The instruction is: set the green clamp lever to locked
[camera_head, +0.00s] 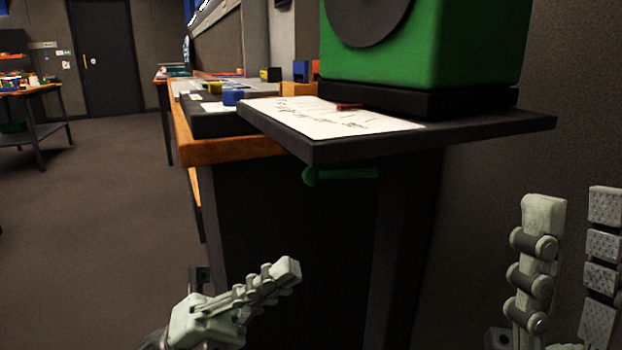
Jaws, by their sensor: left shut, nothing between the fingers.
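The green clamp lever (345,173) is under the dark shelf's front edge. It lies roughly level, with a round green knob (309,176) at its left end. The lever is in deep shade, and its right end and mount are hard to make out. My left gripper (288,269) is shut and empty, below and a little left of the lever and apart from it in the picture. My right gripper (574,204) is at the far right, pointing up, with a gap between its fingers. It holds nothing that I can see.
The dark shelf (470,134) juts out above the lever and carries a paper sheet (330,117) and a green machine (460,50) on a black base. An orange-edged workbench (225,150) adjoins it on the left. The floor (90,250) at left is clear.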

